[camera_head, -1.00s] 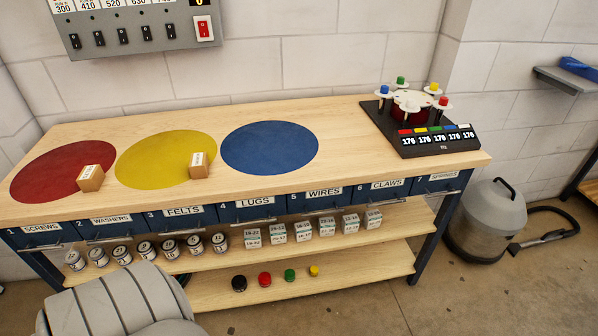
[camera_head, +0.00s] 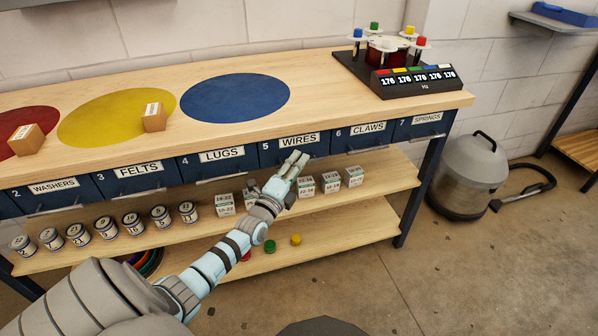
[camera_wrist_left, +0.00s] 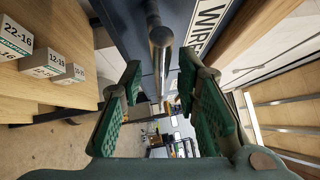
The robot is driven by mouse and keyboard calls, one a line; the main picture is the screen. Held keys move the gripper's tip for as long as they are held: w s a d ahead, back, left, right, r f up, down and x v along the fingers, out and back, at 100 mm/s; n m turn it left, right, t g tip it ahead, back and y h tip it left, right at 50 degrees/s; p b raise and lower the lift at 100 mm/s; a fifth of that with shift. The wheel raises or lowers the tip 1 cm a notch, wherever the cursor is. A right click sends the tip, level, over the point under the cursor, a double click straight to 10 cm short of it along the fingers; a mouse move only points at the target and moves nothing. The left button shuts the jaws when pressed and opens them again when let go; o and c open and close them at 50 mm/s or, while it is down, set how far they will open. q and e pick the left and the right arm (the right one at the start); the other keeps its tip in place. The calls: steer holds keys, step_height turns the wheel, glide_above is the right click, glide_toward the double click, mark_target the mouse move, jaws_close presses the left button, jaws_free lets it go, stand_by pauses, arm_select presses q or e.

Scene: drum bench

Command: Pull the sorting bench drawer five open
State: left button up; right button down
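Drawer five, labelled WIRES (camera_head: 298,141), is in the dark blue drawer row under the bench top, and its front looks flush with its neighbours. My left gripper (camera_head: 294,162) is at the front of this drawer and hides most of its handle. In the left wrist view the gripper (camera_wrist_left: 160,100) is open, its green-padded fingers apart. The drawer's metal handle bar (camera_wrist_left: 161,60) runs lengthwise in the gap between them, with visible space on both sides. I cannot tell how deep the bar sits between the pads. My right gripper is not in view.
Drawers LUGS (camera_head: 220,163) and CLAWS (camera_head: 367,135) flank drawer five. Small white boxes (camera_head: 330,182) stand on the shelf (camera_head: 395,178) just below; they also show in the wrist view (camera_wrist_left: 15,38). A grey vacuum (camera_head: 470,170) stands right of the bench. Floor in front is clear.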

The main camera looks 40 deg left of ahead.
arm_select(q)
steer(key=shift+w+a, duration=0.1)
steer(key=shift+w, duration=0.4)
steer(key=shift+r, duration=0.1)
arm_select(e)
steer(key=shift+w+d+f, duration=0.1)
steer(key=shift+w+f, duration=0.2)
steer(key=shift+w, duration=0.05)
arm_select(q)
steer(key=shift+c, duration=0.6)
jaws_close()
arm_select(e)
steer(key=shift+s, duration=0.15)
